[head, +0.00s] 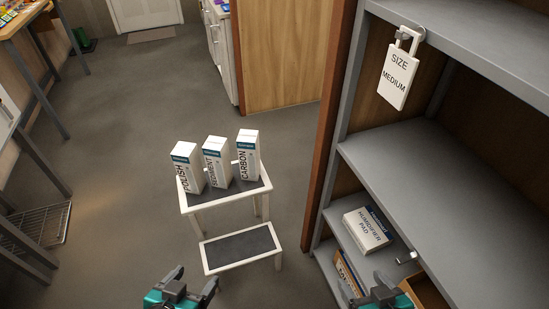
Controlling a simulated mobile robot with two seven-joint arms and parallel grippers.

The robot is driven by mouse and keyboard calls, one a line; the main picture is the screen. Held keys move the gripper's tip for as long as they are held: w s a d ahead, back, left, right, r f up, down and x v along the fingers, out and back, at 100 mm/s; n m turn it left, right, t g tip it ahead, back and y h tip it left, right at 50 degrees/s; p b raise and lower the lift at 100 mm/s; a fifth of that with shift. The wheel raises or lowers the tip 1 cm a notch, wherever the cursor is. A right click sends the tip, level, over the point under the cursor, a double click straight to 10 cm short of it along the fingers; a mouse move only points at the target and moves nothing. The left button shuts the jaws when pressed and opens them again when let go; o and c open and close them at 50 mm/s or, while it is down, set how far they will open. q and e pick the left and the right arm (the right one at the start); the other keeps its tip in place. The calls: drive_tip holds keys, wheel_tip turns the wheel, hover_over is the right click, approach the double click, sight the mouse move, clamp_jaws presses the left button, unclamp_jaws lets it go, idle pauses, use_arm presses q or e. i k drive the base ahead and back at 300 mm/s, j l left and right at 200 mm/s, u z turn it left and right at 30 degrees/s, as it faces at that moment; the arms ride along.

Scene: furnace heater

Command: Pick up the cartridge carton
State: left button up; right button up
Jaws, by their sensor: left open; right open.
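Three white cartons with teal bands stand upright in a row on the top of a small white step stool (232,199). The left one is the POLISH carton (188,168), the middle one reads SEDIMENT, partly legible (217,162), and the right one is the CARBON carton (249,156). My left gripper (195,281) is open and empty at the bottom edge, in front of and below the stool. My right gripper (394,285) is open at the bottom right, by the lower shelf. Neither gripper touches a carton.
A grey shelving unit (420,165) fills the right side, with a hanging SIZE MEDIUM tag (399,75). A HUMIDIFIER PAD box (368,230) lies on its lower shelf. A wire rack (40,222) stands at left. The floor around the stool is clear.

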sight(248, 142)
drive_tip(key=u, duration=0.55)
drive_tip(key=i+j, duration=0.1)
drive_tip(key=j, duration=0.3)
drive_tip(key=i+j, duration=0.15)
drive_tip(key=j, duration=0.3)
drive_tip(key=i+j+u, duration=0.2)
drive_tip(key=j, duration=0.25)
drive_tip(key=i+j+u, duration=0.2)
drive_tip(key=i+j, duration=0.3)
drive_tip(key=i, duration=0.25)
drive_tip(key=i+j, duration=0.15)
drive_tip(key=i, duration=0.25)
drive_tip(key=i+j, duration=0.15)
drive_tip(key=i, duration=0.25)
drive_tip(key=i+z, duration=0.3)
drive_tip(key=i, duration=0.35)
drive_tip(key=i+j+z, duration=0.15)
drive_tip(key=i+z, duration=0.2)
drive_tip(key=i, duration=0.3)
drive_tip(key=i+z, duration=1.25)
drive_tip(key=z, duration=0.3)
drive_tip(key=i+z, duration=0.2)
drive_tip(key=z, duration=0.3)
drive_tip(key=i+z, duration=0.15)
drive_tip(key=z, duration=0.3)
drive_tip(key=k+j, duration=0.05)
